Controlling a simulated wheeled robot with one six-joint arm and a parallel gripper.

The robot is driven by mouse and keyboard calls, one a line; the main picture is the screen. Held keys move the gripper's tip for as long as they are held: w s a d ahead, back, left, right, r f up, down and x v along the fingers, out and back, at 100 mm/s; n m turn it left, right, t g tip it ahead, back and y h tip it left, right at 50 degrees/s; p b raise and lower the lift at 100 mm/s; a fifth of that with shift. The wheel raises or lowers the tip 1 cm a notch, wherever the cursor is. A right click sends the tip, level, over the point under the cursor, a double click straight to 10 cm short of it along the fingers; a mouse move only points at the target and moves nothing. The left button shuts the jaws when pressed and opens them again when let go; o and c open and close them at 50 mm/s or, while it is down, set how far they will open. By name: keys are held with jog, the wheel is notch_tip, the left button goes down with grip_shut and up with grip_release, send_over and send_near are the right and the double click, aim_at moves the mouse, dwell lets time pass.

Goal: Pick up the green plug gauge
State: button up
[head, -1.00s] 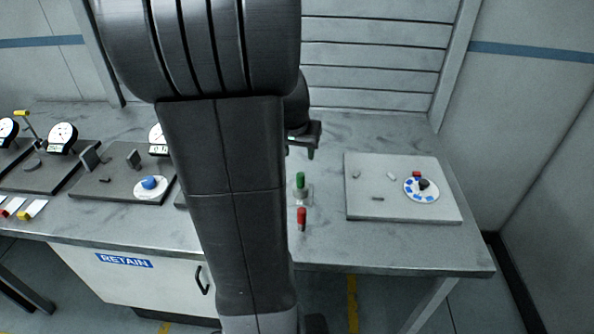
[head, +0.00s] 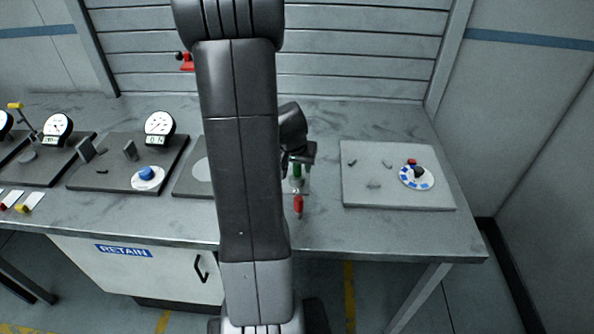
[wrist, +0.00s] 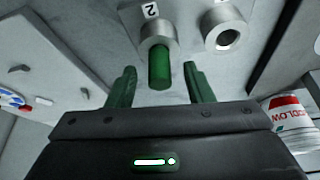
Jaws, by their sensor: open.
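The green plug gauge (wrist: 159,68) stands in a round metal socket marked 2 (wrist: 153,33) in the wrist view. My gripper (wrist: 158,82) is open, with one finger on each side of the gauge and a visible gap to both. The gauge is not held. In the head view the green gauge (head: 297,171) shows just below my gripper (head: 301,155), partly covered by it. Whether the fingers reach down alongside it cannot be told there.
An empty-looking metal socket (wrist: 224,36) is beside the gauge's socket. A red-handled piece (head: 298,204) is in front of the gauge. A grey plate (head: 384,199) with a white and blue disc (head: 430,184) lies to the right. Dial gauges (head: 160,124) stand left.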

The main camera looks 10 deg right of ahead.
jog(key=shift+w+d+f, duration=0.1)
jog(key=shift+w+f, duration=0.1)
jog(key=shift+f, duration=0.35)
jog(key=shift+c, duration=0.2)
grip_shut()
jog(key=shift+r, duration=0.1)
